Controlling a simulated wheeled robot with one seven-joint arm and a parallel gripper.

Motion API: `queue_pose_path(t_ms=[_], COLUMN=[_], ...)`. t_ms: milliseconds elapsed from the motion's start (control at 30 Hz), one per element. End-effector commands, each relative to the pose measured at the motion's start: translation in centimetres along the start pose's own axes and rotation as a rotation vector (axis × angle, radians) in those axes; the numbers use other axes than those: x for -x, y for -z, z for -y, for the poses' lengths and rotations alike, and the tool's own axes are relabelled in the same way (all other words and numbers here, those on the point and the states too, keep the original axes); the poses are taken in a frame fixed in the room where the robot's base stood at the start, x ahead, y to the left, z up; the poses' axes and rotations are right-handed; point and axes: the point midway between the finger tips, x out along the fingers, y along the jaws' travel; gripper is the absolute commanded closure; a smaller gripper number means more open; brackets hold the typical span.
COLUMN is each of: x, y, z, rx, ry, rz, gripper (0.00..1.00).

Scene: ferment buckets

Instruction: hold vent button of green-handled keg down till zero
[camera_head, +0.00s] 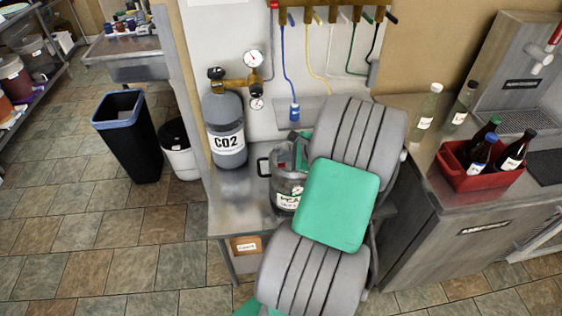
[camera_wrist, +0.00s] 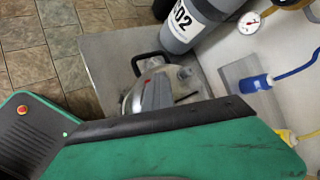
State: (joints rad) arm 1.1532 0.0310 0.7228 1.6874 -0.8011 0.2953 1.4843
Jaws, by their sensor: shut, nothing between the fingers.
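A metal keg (camera_head: 287,186) with a dark side handle (camera_head: 262,167) and a white label stands on the steel bench, partly hidden behind my arm. The wrist view shows its top (camera_wrist: 152,92), a black handle (camera_wrist: 141,62) and a small red spot (camera_wrist: 148,82). I cannot make out a green handle on it, and I cannot tell whether the red spot is the vent button. My gripper (camera_wrist: 165,122) is shut and empty, its green and black body across the lower wrist view and overlapping the keg. Contact with the keg cannot be told.
A grey CO2 cylinder (camera_head: 226,132) with gauges (camera_head: 253,58) stands left of the keg. Coloured hoses hang behind, one ending in a blue connector (camera_head: 294,112). At right are a red bottle crate (camera_head: 484,180) and loose bottles (camera_head: 428,108). Bins (camera_head: 127,135) stand on the floor at left.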

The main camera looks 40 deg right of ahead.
Motion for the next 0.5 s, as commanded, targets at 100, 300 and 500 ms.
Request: queue_pose_path(t_ms=[100,300,500], x=[0.3,1.3,1.3], y=[-0.2,-0.9,-1.0], z=[0.2,0.9,1.0], rx=[-0.002,-0.001,-0.001], ry=[-0.002,-0.002,-0.001], rz=[-0.001,0.000,0.000], gripper=[1.00,1.00,1.00])
